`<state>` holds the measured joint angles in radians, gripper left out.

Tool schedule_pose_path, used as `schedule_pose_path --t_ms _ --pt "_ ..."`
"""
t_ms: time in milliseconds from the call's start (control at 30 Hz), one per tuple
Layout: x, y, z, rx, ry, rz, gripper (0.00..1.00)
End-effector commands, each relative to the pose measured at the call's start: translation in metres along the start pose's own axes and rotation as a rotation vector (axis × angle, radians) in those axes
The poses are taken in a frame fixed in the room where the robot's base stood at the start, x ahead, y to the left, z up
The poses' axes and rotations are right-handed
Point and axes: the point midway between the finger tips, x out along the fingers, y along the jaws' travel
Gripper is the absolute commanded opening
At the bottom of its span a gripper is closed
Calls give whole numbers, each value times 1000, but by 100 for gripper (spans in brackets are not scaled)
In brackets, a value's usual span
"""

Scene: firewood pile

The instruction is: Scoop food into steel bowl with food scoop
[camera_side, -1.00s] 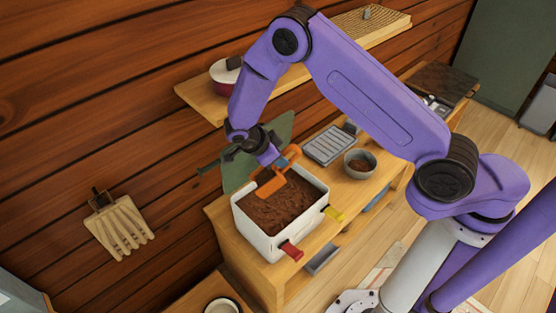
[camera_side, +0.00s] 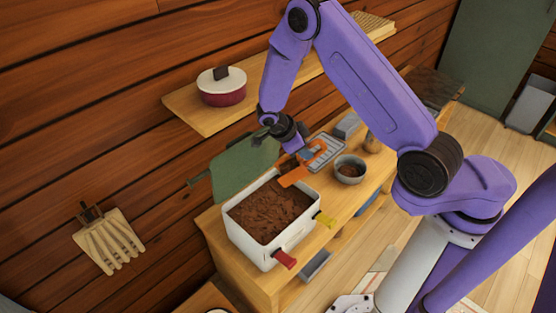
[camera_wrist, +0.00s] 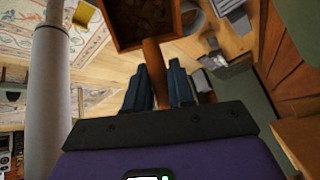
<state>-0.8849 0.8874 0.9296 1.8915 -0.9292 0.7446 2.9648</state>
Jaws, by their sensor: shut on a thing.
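The orange food scoop (camera_side: 292,177) is held by its handle in my gripper (camera_side: 303,153), above the far right edge of the food box. In the wrist view my gripper (camera_wrist: 155,88) is shut on the brown-looking handle, and the scoop (camera_wrist: 126,42) holds brown food (camera_wrist: 142,15). The white food box (camera_side: 262,252) is filled with brown food (camera_side: 270,212). The grey steel bowl (camera_side: 349,178) stands right of the scoop, with some brown food inside. The scoop is apart from the bowl.
A grey ribbed tray (camera_side: 325,152) lies behind the bowl. A green board (camera_side: 245,165) leans at the wall behind the box. A shelf with a lidded pot (camera_side: 221,87) is above. The box has red (camera_side: 285,259) and yellow (camera_side: 325,219) clips.

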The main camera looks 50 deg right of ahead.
Motion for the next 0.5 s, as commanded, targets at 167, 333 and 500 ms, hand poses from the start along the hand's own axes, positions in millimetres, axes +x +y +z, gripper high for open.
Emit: schedule_pose_path --t_ms 167,333,500 --pt "45 -16 -53 128 7 84 0" --pt "93 -37 -94 235 9 150 0" --pt "146 -62 -132 331 11 204 0"
